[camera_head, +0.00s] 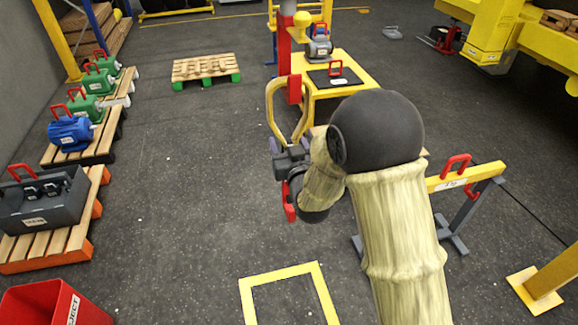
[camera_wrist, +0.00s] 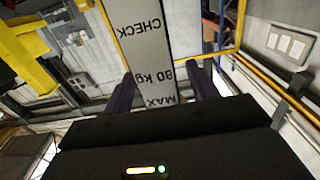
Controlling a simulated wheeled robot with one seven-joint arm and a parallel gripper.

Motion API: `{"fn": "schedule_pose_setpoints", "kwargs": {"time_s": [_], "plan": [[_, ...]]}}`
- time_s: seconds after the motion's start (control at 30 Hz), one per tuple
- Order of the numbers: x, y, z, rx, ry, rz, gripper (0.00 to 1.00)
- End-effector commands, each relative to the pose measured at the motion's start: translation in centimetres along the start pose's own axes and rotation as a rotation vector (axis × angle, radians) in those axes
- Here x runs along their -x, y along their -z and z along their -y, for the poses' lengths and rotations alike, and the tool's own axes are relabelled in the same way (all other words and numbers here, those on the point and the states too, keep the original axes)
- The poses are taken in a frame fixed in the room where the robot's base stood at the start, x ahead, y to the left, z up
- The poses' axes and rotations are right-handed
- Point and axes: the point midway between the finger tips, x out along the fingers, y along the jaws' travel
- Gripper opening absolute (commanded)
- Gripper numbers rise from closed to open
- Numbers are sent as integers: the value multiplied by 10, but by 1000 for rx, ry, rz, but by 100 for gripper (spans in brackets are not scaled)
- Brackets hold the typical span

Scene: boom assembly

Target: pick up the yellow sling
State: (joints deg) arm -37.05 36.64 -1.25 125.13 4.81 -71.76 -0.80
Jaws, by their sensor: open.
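The yellow sling (camera_head: 271,103) is a tan-yellow loop, upright in the head view beside a red upright part (camera_head: 293,88). My gripper (camera_head: 289,148) is at the loop's lower end, its fingers to either side of it; I cannot tell whether they touch it. In the wrist view my gripper (camera_wrist: 160,78) is open, with two dark fingers apart.
A yellow table (camera_head: 352,66) with a grey motor and a red-handled plate stands behind. A yellow beam on trestles (camera_head: 483,173) stands at right. Pallets with motors (camera_head: 78,157) line the left, near a red bin (camera_head: 48,304). The middle floor is largely clear.

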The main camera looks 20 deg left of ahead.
Motion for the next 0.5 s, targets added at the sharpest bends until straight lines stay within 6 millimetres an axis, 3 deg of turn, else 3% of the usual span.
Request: {"fn": "schedule_pose_setpoints", "kwargs": {"time_s": [0.5], "plan": [[-7,-1,0,-1,1,0,58]]}}
